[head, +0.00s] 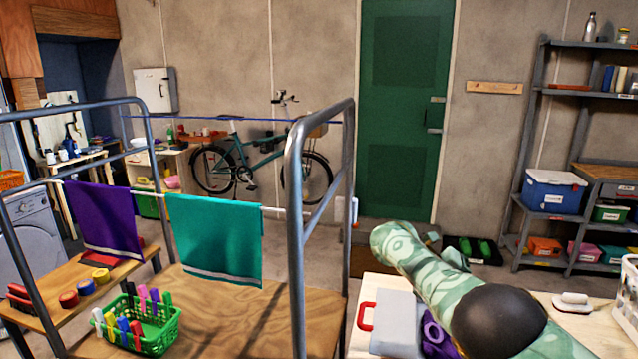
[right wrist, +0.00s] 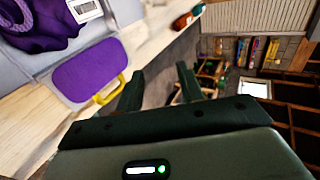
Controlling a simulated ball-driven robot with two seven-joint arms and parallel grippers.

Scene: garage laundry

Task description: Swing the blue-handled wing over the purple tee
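The folding board (head: 395,322) lies on the pale table, partly hidden by my right arm. A red handle (head: 366,317) is on its left edge. The purple tee (head: 436,337) shows only in part beside my arm. In the right wrist view the crumpled purple tee (right wrist: 38,28) lies on the grey board at upper left, near a flat purple patch (right wrist: 90,76) and a yellow handle (right wrist: 112,90). No blue handle shows in either view. My right gripper (right wrist: 160,85) is open and empty, its fingers pointing past the table's edge. My left gripper is out of view.
A metal rack (head: 296,200) with purple and teal cloths stands at left, with a green basket (head: 158,328) of coloured pegs on the wooden top. A white object (head: 573,302) and a white basket (head: 630,290) are right of my arm. Shelves (head: 535,150) stand behind.

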